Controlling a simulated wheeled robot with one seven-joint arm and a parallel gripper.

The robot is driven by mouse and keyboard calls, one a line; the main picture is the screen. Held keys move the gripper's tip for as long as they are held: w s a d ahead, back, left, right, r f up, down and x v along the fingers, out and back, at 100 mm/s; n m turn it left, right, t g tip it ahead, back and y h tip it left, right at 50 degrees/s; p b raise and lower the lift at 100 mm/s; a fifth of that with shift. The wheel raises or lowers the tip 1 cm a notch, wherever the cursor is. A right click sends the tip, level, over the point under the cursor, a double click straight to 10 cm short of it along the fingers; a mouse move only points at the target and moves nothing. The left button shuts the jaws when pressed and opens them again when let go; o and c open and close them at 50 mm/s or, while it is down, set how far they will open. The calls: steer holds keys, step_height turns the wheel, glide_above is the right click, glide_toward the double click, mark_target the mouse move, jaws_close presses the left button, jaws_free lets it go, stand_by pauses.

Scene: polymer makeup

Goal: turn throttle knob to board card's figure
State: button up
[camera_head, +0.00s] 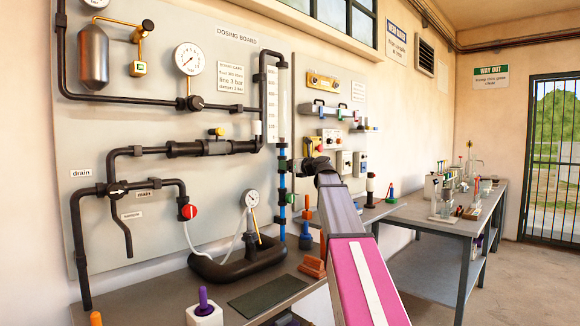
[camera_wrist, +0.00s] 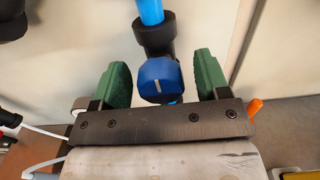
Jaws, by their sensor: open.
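In the wrist view a blue knob (camera_wrist: 158,80) with a short white mark sits on black fittings below a blue tube (camera_wrist: 150,11). The mark points roughly up the picture, slightly tilted. My gripper (camera_wrist: 163,65) is open, one green finger on each side of the knob, with a gap on both sides. In the head view my gripper (camera_head: 285,164) is at the vertical tube line on the right of the dosing board (camera_head: 330,95); my arm partly covers that area. The board card (camera_head: 231,77) hangs at upper middle; a line seems to read "line 3 bar", the rest is too small to read surely.
A large round gauge (camera_head: 189,58) is on the upper pipe and a small gauge (camera_head: 252,198) stands lower by the black base. A red knob (camera_head: 188,211) is on the left pipe. An orange peg (camera_wrist: 254,106) shows right of my gripper. The bench (camera_head: 150,306) carries loose parts.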

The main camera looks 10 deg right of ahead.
steer(key=c, duration=0.9)
